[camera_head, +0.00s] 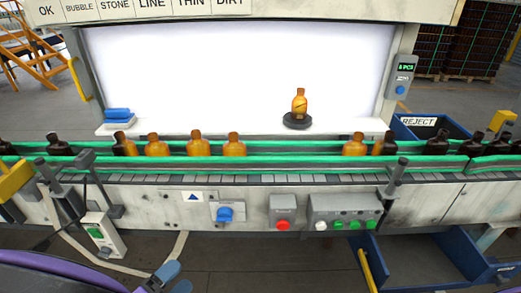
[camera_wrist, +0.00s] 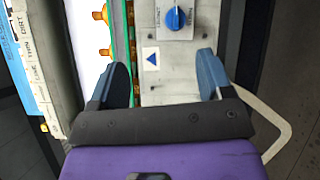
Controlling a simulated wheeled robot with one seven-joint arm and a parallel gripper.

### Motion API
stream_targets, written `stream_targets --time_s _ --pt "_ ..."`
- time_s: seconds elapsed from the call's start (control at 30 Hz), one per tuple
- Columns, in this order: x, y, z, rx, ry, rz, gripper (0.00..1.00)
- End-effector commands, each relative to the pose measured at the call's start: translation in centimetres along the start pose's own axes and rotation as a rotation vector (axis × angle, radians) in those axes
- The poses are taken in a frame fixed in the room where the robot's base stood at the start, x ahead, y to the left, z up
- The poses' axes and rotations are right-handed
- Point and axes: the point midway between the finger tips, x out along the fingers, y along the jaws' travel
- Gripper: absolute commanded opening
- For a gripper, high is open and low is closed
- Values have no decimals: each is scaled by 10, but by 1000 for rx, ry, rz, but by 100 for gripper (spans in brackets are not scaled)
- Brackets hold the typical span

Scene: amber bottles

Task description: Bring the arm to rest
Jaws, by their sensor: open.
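My gripper (camera_head: 172,278) shows at the bottom left of the head view, low in front of the conveyor's front panel. In the wrist view my gripper (camera_wrist: 163,70) has its two blue fingers wide apart, with nothing between them. Beyond the fingers lie the pale panel with a blue triangle sign and a blue knob (camera_wrist: 176,18). One amber bottle (camera_head: 299,103) stands upright on a dark round stand (camera_head: 297,121) before the lit white screen, well away from my gripper.
A conveyor with green rails (camera_head: 290,148) crosses the view, carrying several amber and dark bottles. Blue blocks (camera_head: 118,114) lie on the ledge at left. A blue reject bin (camera_head: 430,130) stands at right, and an open blue drawer (camera_head: 400,262) juts out below. Floor shows in front.

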Motion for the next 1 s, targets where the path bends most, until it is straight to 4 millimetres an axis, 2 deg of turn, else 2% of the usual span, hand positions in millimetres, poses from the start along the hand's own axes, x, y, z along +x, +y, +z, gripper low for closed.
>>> stream_targets --time_s 0.23,0.47,0.7,1.0 --pt "58 51 8 -10 -157 -174 73" --pt "129 109 36 -2 -324 -410 73" --pt "194 162 80 49 -453 -653 73" --pt "258 216 153 173 -551 -930 73"
